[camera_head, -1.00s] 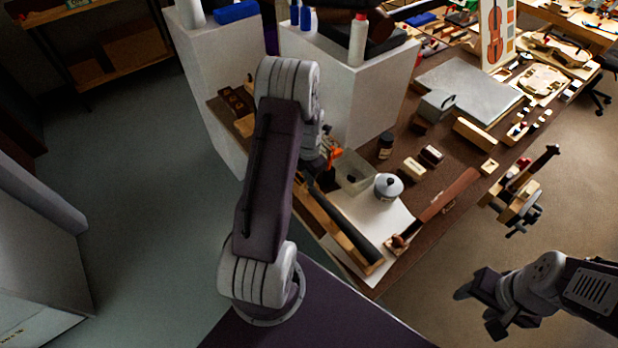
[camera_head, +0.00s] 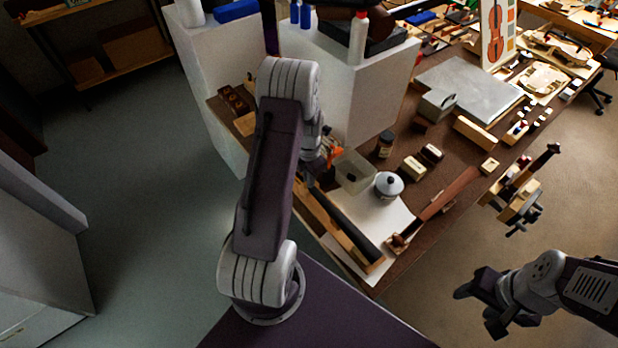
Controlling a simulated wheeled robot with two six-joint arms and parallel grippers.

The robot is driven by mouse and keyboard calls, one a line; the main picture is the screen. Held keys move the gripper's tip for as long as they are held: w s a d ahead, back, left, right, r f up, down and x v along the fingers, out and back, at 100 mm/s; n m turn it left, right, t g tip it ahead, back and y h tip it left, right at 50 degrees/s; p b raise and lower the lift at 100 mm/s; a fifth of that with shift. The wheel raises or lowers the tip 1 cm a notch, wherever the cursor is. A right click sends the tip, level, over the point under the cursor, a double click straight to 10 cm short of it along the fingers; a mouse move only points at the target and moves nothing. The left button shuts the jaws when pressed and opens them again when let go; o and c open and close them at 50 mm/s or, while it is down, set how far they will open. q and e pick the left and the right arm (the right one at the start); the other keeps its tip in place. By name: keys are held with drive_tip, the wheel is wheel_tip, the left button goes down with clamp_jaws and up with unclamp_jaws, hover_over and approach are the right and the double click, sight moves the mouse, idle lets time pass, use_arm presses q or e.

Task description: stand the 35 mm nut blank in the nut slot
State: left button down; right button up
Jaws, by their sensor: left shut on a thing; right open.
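My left gripper (camera_head: 312,172) points down over the near left part of the bench, by the upper left end of a long dark fingerboard-like piece (camera_head: 350,222) on a wooden support. My own arm hides most of its fingers. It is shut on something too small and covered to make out. I cannot pick out the nut blank or the nut slot; the end of the dark piece is partly hidden behind the gripper. My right gripper (camera_head: 478,307) is open and empty at the lower right, off the bench and over the floor.
Close to the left gripper are an orange-topped item (camera_head: 335,154), a clear tray (camera_head: 355,172) and a white lidded pot (camera_head: 389,185). A dark jar (camera_head: 385,145) and small blocks (camera_head: 414,167) stand behind. A clamp (camera_head: 520,195) sits at the bench's right edge.

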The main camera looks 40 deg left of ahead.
idle(0.7)
use_arm(q)
drive_tip(key=c, duration=1.5)
unclamp_jaws()
wheel_tip(320, 180, up, 9)
drive_tip(key=shift+r, duration=0.1)
